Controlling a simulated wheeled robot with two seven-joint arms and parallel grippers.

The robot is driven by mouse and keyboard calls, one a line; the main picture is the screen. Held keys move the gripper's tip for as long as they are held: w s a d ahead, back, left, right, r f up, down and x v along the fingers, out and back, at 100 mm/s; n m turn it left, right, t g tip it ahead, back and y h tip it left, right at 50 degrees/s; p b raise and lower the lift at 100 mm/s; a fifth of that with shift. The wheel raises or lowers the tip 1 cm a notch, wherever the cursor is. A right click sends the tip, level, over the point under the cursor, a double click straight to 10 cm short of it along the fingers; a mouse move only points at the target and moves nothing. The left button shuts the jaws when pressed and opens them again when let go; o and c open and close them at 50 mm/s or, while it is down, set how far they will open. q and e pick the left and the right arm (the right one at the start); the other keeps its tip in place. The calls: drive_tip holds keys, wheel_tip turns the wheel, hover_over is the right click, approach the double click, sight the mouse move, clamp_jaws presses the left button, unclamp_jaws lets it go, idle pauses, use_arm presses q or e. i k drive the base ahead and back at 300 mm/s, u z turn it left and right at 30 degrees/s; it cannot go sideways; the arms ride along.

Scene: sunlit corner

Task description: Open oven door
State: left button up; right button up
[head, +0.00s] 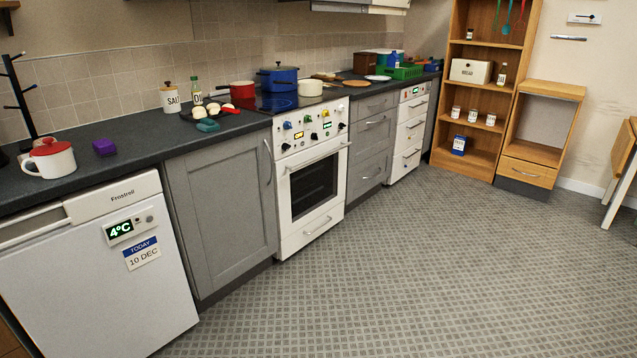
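A white oven (311,187) stands in the row of kitchen units, left of the picture's middle. Its door, with a dark glass window, looks shut. A light horizontal handle (319,157) runs along the top of the door. Above it is a panel with several knobs and small displays. A drawer with its own handle sits below the door. Neither of my grippers shows in the head view, and nothing touches the oven.
A white Frostroil fridge (100,270) and a grey cupboard (222,215) stand left of the oven. Grey drawers (372,145) stand to its right. Pots, including a blue one (277,78), are on top. A wooden shelf unit (481,95) stands at the back. The patterned floor (400,270) is clear.

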sight(337, 145)
drive_tip(key=z, duration=0.6)
drive_tip(key=i, duration=1.5)
drive_tip(key=z, duration=0.25)
drive_tip(key=i, duration=1.8)
drive_tip(key=u, duration=1.65)
drive_tip(key=i, duration=0.85)
drive_tip(key=u, duration=0.75)
